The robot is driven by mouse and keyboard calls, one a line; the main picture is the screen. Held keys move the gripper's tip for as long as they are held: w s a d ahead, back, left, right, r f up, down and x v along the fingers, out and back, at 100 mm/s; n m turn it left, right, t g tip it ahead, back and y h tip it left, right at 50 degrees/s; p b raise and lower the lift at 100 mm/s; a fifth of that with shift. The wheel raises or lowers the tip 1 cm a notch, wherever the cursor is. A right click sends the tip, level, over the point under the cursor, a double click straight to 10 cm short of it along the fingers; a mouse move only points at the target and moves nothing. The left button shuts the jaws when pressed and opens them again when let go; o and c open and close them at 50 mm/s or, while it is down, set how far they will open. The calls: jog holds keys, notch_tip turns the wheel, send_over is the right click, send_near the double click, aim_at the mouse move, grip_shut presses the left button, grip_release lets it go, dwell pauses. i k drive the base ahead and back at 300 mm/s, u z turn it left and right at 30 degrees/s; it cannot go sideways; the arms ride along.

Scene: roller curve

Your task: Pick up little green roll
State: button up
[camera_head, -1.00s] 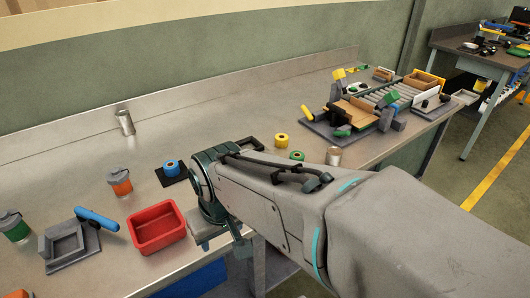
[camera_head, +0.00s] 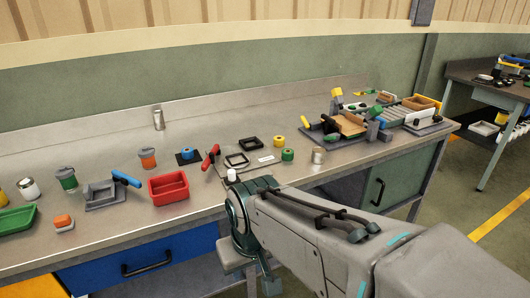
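The little green roll (camera_head: 288,154) stands on the metal workbench (camera_head: 200,121), right of the middle of the picture. It is a short cylinder with a dark hole in its top. A similar yellow roll (camera_head: 278,142) stands just behind it and a little left. My gripper (camera_head: 245,262) is at the end of my arm in front of the bench edge, lower and to the left of the green roll, well apart from it. Its fingers are hard to make out, so I cannot tell their opening or see anything held.
A metal cup (camera_head: 317,156) stands right of the green roll. A black square frame (camera_head: 251,144) and a red-handled tool (camera_head: 210,157) lie to its left. A red bin (camera_head: 168,188) is farther left. A roller conveyor assembly (camera_head: 390,118) fills the bench's right end.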

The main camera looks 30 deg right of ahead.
aim_at(287, 154)
jog(key=z, duration=0.6)
jog(key=i, duration=1)
jog(key=z, duration=0.4)
jog(key=k, duration=0.55)
jog(key=z, duration=1.95)
jog(key=i, duration=1.55)
jog(key=u, duration=2.5)
